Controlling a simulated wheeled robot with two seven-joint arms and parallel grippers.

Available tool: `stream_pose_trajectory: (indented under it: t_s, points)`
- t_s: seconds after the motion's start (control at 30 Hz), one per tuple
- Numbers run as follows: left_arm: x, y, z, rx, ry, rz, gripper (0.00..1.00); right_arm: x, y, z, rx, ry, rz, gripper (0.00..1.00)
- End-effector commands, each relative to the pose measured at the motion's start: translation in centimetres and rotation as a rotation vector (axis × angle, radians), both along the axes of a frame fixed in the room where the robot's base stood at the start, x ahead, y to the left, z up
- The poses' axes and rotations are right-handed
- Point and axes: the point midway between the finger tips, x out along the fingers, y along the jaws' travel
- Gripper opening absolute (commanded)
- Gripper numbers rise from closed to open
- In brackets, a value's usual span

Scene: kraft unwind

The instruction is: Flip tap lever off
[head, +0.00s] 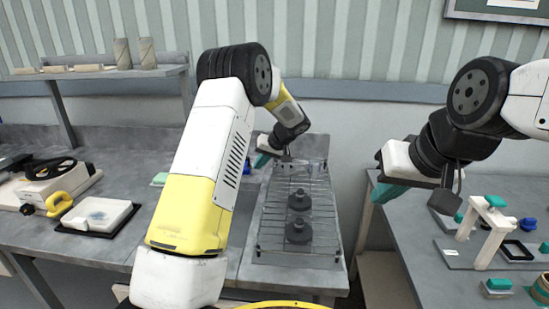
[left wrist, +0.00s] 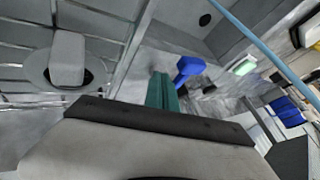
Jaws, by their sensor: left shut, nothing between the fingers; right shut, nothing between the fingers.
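A blue lever (left wrist: 188,68), which looks like the tap lever, is just beyond and to the right of my left gripper's teal fingertips (left wrist: 162,82) in the left wrist view. A small gap seems to show between them, but I cannot tell whether they touch. In the head view, a bit of blue (head: 247,168) shows beside my left gripper (head: 262,160), mostly hidden by my left arm. My left gripper is shut and empty, at the far left of the wire rack. My right gripper (head: 388,192) is shut and empty above the right bench. The tap body is not clear.
A wire rack (head: 270,222) holds two dark, knobbed weights (head: 299,200). The left bench carries a white block on a black base (head: 98,214) and a device with a yellow handle (head: 59,203). A white stand (head: 490,232) and small parts occupy the right bench. A shelf (head: 95,72) is at upper left.

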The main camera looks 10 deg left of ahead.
Motion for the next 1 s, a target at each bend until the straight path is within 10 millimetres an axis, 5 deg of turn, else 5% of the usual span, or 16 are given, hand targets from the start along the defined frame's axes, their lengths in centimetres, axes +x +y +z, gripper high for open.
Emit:
stream_pose_trajectory:
  t_s: [0.2, 0.6, 1.0]
  points:
    - [-0.3, 1.9, 0.0, -0.001, 0.001, -0.001, 0.00, 0.0, 0.0, 0.0, 0.000, 0.000, 0.000, 0.00]
    - [-0.3, 2.2, 0.0, 0.001, 0.001, -0.006, 0.00, 0.0, 0.0, 0.0, 0.000, 0.000, 0.000, 0.00]
    - [-1.3, 4.0, 0.0, 0.001, 0.002, -0.216, 0.00, 0.0, 0.0, 0.0, 0.000, -0.001, 0.000, 0.00]
